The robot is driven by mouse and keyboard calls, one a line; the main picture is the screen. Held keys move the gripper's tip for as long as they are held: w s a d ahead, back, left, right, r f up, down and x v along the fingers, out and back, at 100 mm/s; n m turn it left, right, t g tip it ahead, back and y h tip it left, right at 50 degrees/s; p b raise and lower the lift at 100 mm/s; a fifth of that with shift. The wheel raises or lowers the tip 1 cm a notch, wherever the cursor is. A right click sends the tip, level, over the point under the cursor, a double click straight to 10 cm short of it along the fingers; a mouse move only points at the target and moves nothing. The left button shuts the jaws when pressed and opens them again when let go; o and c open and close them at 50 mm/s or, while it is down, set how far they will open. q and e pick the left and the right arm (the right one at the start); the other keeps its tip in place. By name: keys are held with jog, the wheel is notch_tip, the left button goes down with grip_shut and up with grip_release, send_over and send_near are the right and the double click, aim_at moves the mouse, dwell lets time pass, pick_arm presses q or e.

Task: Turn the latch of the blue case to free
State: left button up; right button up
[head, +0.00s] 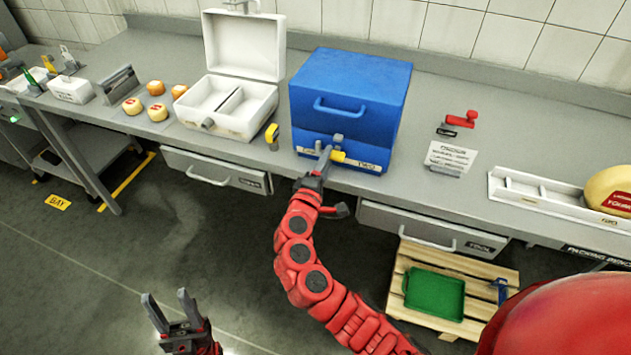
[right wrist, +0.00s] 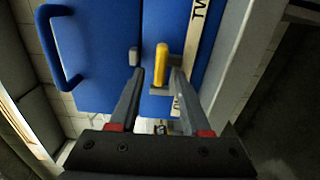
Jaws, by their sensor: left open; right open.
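The blue case (head: 350,90) stands closed on the bench, with a handle (head: 339,106) on its front. Its yellow latch lever (head: 340,157) lies sideways, parallel to the label strip, low on the front; it also shows in the right wrist view (right wrist: 161,64). A small grey block (right wrist: 134,57) sits beside the lever. My right gripper (head: 325,155) is open at the case front. In the right wrist view its fingers (right wrist: 158,78) flank the lever; I cannot tell whether they touch it. My left gripper (head: 168,305) is open and empty, low over the floor.
An open white case (head: 226,110) and a small yellow-topped item (head: 272,136) stand left of the blue case. A card (head: 450,157) and a red-handled item (head: 460,119) are to its right. Drawers (head: 215,172) sit below the bench; a pallet (head: 450,265) with a green tray is on the floor.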

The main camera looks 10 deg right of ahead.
jog(key=b+v, duration=0.3)
jog(key=v, duration=1.3)
jog(key=shift+s+a, duration=0.2)
jog(key=shift+s, duration=0.05)
jog(key=shift+w, duration=0.1)
